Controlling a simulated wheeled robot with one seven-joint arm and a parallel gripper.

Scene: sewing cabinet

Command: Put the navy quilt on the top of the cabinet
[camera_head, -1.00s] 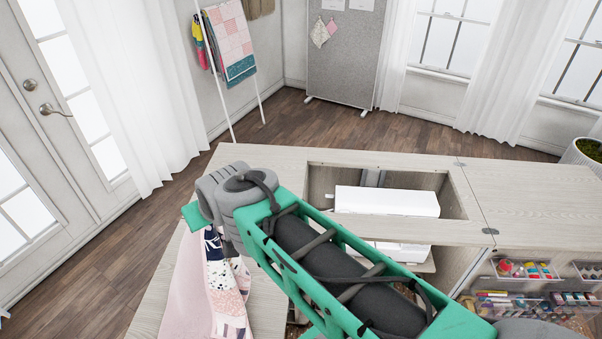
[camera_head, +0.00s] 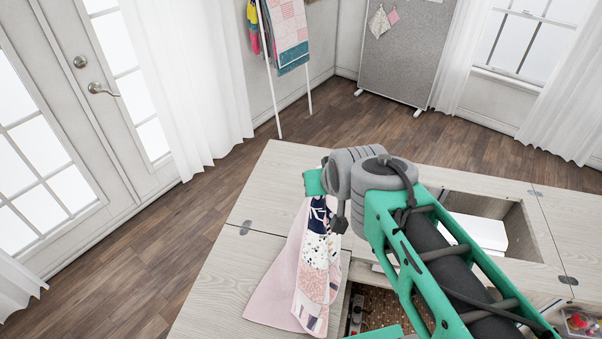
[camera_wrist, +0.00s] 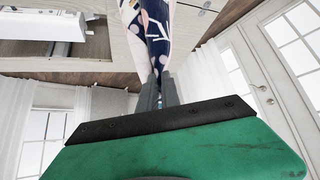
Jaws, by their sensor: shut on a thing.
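The quilt (camera_head: 317,265) has navy, pink and white patches and a plain pink side. It hangs from my gripper in the head view, over the left part of the cabinet top (camera_head: 215,287). The wrist view shows a navy patterned part of the quilt (camera_wrist: 150,35) pinched at my gripper's fingertips (camera_wrist: 158,88). My gripper is shut on it. In the head view my wrist and arm hide the fingers and the quilt's upper end. I cannot tell whether the quilt's lower edge touches the cabinet top.
An open well in the cabinet holds a white machine (camera_head: 480,232), partly behind my arm. A rack (camera_head: 283,80) with hanging quilts stands at the back. A grey board (camera_head: 405,55) stands beyond. Bare cabinet top lies left of the quilt.

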